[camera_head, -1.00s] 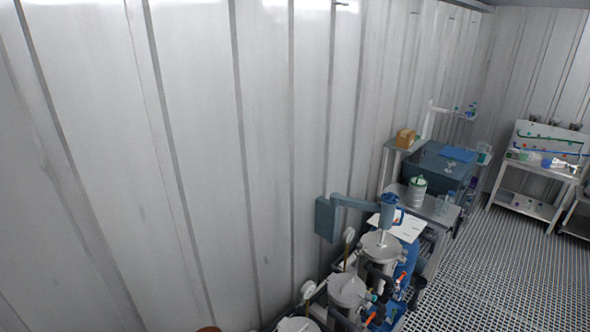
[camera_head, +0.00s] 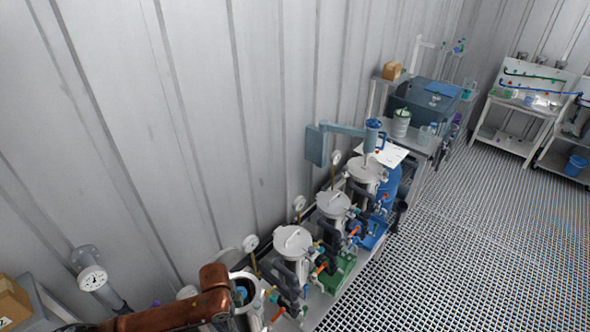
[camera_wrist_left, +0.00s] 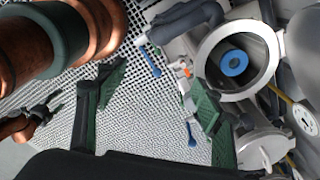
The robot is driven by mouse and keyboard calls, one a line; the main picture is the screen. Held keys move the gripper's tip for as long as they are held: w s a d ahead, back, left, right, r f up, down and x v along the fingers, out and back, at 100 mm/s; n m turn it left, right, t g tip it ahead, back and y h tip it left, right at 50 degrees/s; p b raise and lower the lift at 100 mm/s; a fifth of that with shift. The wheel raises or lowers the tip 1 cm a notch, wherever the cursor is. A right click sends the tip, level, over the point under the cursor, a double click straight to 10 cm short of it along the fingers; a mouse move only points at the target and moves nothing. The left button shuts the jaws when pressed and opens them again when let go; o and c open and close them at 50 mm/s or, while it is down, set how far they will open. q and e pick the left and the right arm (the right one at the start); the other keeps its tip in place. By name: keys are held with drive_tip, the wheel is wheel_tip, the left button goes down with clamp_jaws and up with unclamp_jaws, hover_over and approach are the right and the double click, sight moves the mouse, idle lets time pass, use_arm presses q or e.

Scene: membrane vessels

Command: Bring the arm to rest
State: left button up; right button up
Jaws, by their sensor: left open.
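My left gripper (camera_wrist_left: 157,76) shows in the left wrist view with its two dark green fingers spread wide apart. No object shows between them, only floor grating behind. An open white vessel (camera_wrist_left: 238,96) stands beyond and to the right of the right-hand finger, with a blue round piece (camera_wrist_left: 234,63) inside. In the head view a copper-coloured arm of mine enters at the bottom, close to the open vessel (camera_head: 239,276); its gripper is hidden there. A dark jaw-like part, perhaps my right gripper (camera_wrist_left: 44,110), shows at the left of the wrist view, too small to read.
Several lidded vessels (camera_head: 293,241) stand in a row along the wall, with pipes and coloured valves. A blue hoist (camera_head: 373,133) is beyond them. A cardboard box (camera_head: 12,303) and gauge (camera_head: 93,278) are at lower left. The grated floor (camera_head: 450,250) at right is clear.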

use_arm(q)
drive_tip(key=s+d+n+t+h, duration=0.2)
drive_tip(key=s+d+n+h, duration=0.15)
drive_tip(key=d, duration=0.35)
drive_tip(key=s+a+f+n+t+y, duration=0.1)
drive_tip(key=s+a+f+n+y, duration=0.15)
drive_tip(key=s+a+n, duration=0.75)
drive_tip(key=s+a+f+n+y, duration=0.1)
drive_tip(key=s+a+n+y, duration=0.4)
drive_tip(key=a, duration=0.8)
wheel_tip(320, 180, down, 39)
drive_tip(key=s+d+m+h+b, duration=0.1)
drive_tip(key=s+m+h+b, duration=0.15)
drive_tip(key=b, duration=0.75)
drive_tip(key=s+f+g+b, duration=0.1)
drive_tip(key=s+f+b, duration=0.3)
drive_tip(key=s+f, duration=0.5)
drive_tip(key=s+f+g+b, duration=0.1)
drive_tip(key=s+f+b, duration=0.3)
drive_tip(key=s+f, duration=0.6)
wheel_tip(320, 180, down, 8)
drive_tip(key=shift+s+d+r+h, duration=0.1)
drive_tip(key=shift+s+d+h, duration=0.15)
drive_tip(key=shift+d+h, duration=0.15)
use_arm(e)
wheel_tip(320, 180, down, 19)
drive_tip(key=shift+r, duration=0.2)
